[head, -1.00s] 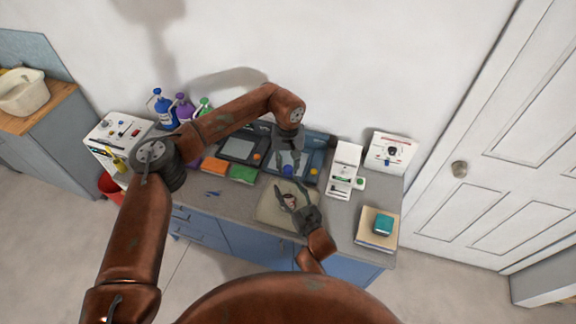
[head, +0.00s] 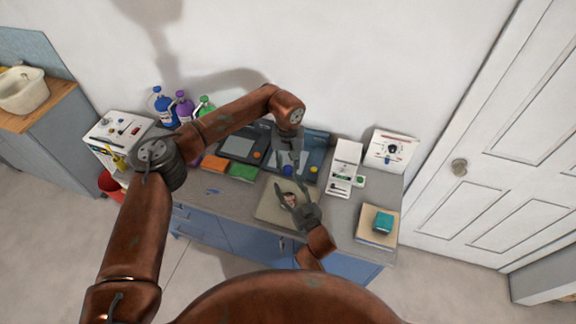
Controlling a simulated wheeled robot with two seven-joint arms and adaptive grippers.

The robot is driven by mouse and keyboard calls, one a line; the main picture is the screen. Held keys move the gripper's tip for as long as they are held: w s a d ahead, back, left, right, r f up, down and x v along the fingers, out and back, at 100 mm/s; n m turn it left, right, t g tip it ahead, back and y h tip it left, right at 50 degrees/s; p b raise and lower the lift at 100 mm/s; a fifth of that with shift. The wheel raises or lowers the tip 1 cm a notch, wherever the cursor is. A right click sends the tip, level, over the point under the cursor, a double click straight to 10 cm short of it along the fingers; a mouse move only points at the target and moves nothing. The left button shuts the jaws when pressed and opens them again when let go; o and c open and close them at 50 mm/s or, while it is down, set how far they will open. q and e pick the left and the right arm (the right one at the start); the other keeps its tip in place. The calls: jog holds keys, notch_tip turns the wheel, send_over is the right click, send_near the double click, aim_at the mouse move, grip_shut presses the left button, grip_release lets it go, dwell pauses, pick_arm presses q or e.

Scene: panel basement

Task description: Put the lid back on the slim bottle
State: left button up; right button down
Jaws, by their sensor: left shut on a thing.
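My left gripper (head: 288,165) reaches down over the back middle of the counter. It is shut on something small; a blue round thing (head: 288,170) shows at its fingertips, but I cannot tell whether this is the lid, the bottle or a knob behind. My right gripper (head: 291,186) is lower, over a beige pad (head: 268,212), its two fingers spread and pointing toward the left gripper. A small pinkish-brown thing (head: 291,199) shows between those fingers, apparently on the pad. I cannot make out the slim bottle for certain.
Dark panels with an orange knob (head: 257,155) and a yellow knob (head: 313,169) stand at the back. White box (head: 345,160), white panel (head: 391,148) and a book with a teal block (head: 383,219) are right. Orange (head: 214,163) and green (head: 243,172) pieces are left.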

pick_arm(q)
jog(key=m, duration=0.5)
jog(key=shift+a+m, duration=0.1)
jog(key=shift+m, duration=0.3)
jog(key=o, duration=0.7)
jog(key=shift+c, duration=0.2)
jog(key=shift+r, duration=0.1)
jog(key=shift+r, duration=2.25)
